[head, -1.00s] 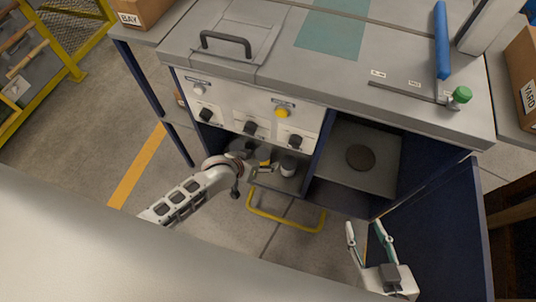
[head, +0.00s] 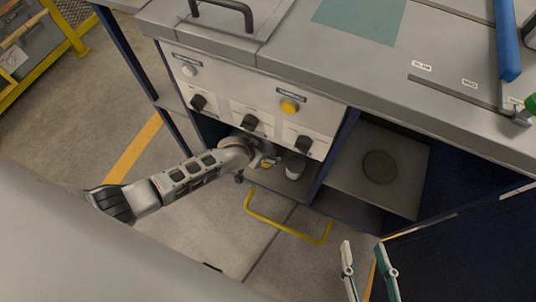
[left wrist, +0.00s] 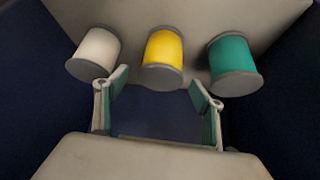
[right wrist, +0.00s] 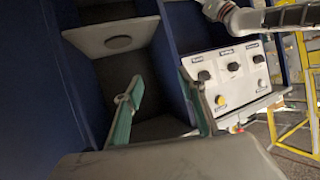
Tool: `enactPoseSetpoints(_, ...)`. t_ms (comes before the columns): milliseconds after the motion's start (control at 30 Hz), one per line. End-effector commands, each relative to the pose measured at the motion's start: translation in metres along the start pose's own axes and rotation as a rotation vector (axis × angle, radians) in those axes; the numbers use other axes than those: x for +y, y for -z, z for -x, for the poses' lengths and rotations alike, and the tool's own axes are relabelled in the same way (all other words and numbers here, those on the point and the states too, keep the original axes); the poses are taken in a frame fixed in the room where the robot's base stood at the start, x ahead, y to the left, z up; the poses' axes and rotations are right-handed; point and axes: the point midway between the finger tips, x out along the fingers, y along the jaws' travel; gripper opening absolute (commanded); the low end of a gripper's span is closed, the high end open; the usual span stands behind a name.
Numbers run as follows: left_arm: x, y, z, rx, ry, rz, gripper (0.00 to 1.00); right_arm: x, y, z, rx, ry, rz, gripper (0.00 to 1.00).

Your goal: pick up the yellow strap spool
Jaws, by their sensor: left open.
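The yellow strap spool (left wrist: 163,55) stands between a white spool (left wrist: 97,52) and a teal spool (left wrist: 232,65) in the left wrist view. My left gripper (left wrist: 159,88) is open and empty, its fingertips left and right of the yellow spool's near end; contact cannot be told. In the head view my left arm reaches into the cabinet's left opening, where a bit of yellow (head: 266,163) and a white spool (head: 295,168) show; the teal spool is not clear there. My right gripper (head: 368,252) is open and empty, in front of the cabinet.
The control panel (head: 240,95) with knobs hangs just above my left arm. A yellow handle (head: 288,228) sticks out low in front. To the right is a shelf (head: 350,190) bearing a dark disc (head: 380,167). Dark walls flank the spools in the left wrist view.

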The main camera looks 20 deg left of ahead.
Motion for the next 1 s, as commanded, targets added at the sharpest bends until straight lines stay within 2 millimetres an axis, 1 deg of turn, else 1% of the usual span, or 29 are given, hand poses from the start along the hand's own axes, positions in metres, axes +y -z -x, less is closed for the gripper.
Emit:
enactPoseSetpoints(33, 0.001, -0.018, -0.014, -0.02, -0.002, 0.001, 0.68, -0.005, -0.011, -0.002, -0.013, 0.007, -0.036, 0.4)
enactPoseSetpoints(100, 0.001, -0.016, -0.021, -0.018, -0.002, 0.001, 0.68, -0.014, -0.013, -0.003, -0.004, 0.021, -0.098, 0.4)
enactPoseSetpoints(200, 0.001, -0.011, -0.028, -0.012, -0.001, 0.001, 0.68, -0.021, -0.013, -0.003, 0.006, 0.031, -0.154, 0.4)
enactPoseSetpoints(300, 0.0, -0.007, -0.029, -0.007, -0.001, 0.001, 0.68, -0.025, -0.011, -0.003, 0.013, 0.036, -0.177, 0.4)
enactPoseSetpoints(500, -0.001, -0.003, -0.027, -0.003, 0.0, 0.0, 0.68, -0.025, -0.008, -0.003, 0.018, 0.037, -0.178, 0.4)
enactPoseSetpoints(533, -0.001, -0.003, -0.027, -0.003, 0.0, 0.0, 0.63, -0.025, -0.008, -0.003, 0.018, 0.036, -0.178, 0.4)
enactPoseSetpoints(567, -0.001, -0.003, -0.027, -0.003, 0.0, 0.0, 0.56, -0.025, -0.008, -0.003, 0.018, 0.036, -0.177, 0.4)
enactPoseSetpoints(600, 0.0, -0.003, -0.027, -0.003, 0.0, 0.0, 0.45, -0.025, -0.009, -0.003, 0.018, 0.036, -0.177, 0.4)
enactPoseSetpoints(700, 0.0, -0.004, -0.027, -0.003, 0.0, 0.0, 0.21, -0.025, -0.009, -0.003, 0.018, 0.036, -0.177, 0.4)
enactPoseSetpoints(1000, 0.0, -0.003, -0.027, -0.003, 0.0, 0.0, 0.2, -0.025, -0.008, -0.003, 0.018, 0.036, -0.174, 0.4)
